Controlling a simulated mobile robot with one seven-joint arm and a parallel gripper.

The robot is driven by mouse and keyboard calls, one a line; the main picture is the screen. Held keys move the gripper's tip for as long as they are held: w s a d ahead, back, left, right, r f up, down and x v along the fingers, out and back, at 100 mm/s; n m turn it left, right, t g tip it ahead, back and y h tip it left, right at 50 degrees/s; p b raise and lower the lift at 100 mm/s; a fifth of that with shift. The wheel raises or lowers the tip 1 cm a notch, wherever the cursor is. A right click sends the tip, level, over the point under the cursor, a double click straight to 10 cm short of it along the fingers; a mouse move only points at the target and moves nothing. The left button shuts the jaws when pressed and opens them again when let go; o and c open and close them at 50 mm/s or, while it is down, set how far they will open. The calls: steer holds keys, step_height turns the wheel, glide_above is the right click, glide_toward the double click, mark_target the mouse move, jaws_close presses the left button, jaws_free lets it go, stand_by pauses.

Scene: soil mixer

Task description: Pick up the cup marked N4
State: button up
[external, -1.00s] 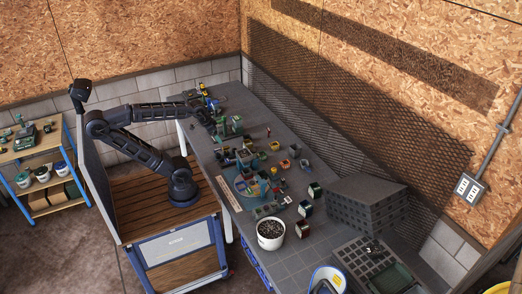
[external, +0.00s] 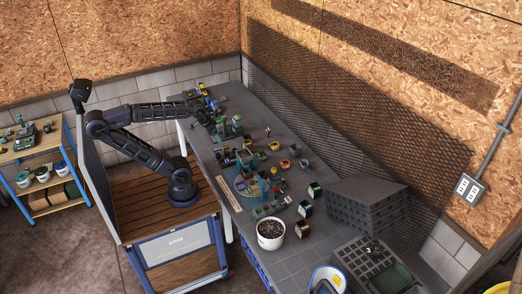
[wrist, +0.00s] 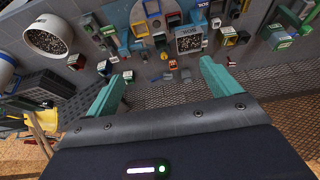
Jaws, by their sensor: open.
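Several small square cups with coloured rims stand on the grey bench; the external view shows an orange one (external: 284,164) and a green and white one (external: 314,190). The wrist view shows a red cup (wrist: 174,19), a yellow-rimmed cup (wrist: 140,29) and a green-white cup (wrist: 280,40). Their labels are too small to read, so I cannot tell which is N4. My gripper (wrist: 163,74) is open, with its two teal fingers apart and nothing between them. It is over the far-left part of the bench in the external view, with its fingertips unclear there.
A white bucket of dark soil (external: 270,234) stands at the bench's near edge. A round blue mixer (external: 250,182) sits among the cups. A grey block stack (external: 367,204) and a gridded tray (external: 352,252) are on the right.

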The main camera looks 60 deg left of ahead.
steer(key=w+a+f+m+g, duration=0.1)
steer(key=w+a+f+m, duration=0.2)
steer(key=w, duration=0.5)
steer(key=w+a+f+m+g, duration=0.1)
steer(key=w+a+f+m, duration=0.15)
steer(key=w, duration=0.65)
steer(key=w+a+f+m+g, duration=0.1)
steer(key=w+a+f+m, duration=0.25)
steer(key=w, duration=0.45)
steer(key=w+a+f+m+h, duration=0.25)
steer(key=w+a+f, duration=0.25)
steer(key=f, duration=0.3)
steer(key=w+a+f+m+g+h, duration=0.1)
steer(key=w+a+f+m, duration=0.25)
steer(key=f, duration=0.55)
steer(key=w+a+f+m+h, duration=0.1)
steer(key=w+a+f+m, duration=0.2)
steer(key=w+a+f, duration=0.4)
steer(key=x, duration=0.4)
steer(key=s+x, duration=0.1)
steer(key=x, duration=0.3)
steer(key=s+d+x, duration=0.1)
steer(key=x, duration=0.3)
steer(key=shift+r, duration=0.2)
steer(key=shift+c, duration=0.2)
steer(key=c, duration=1)
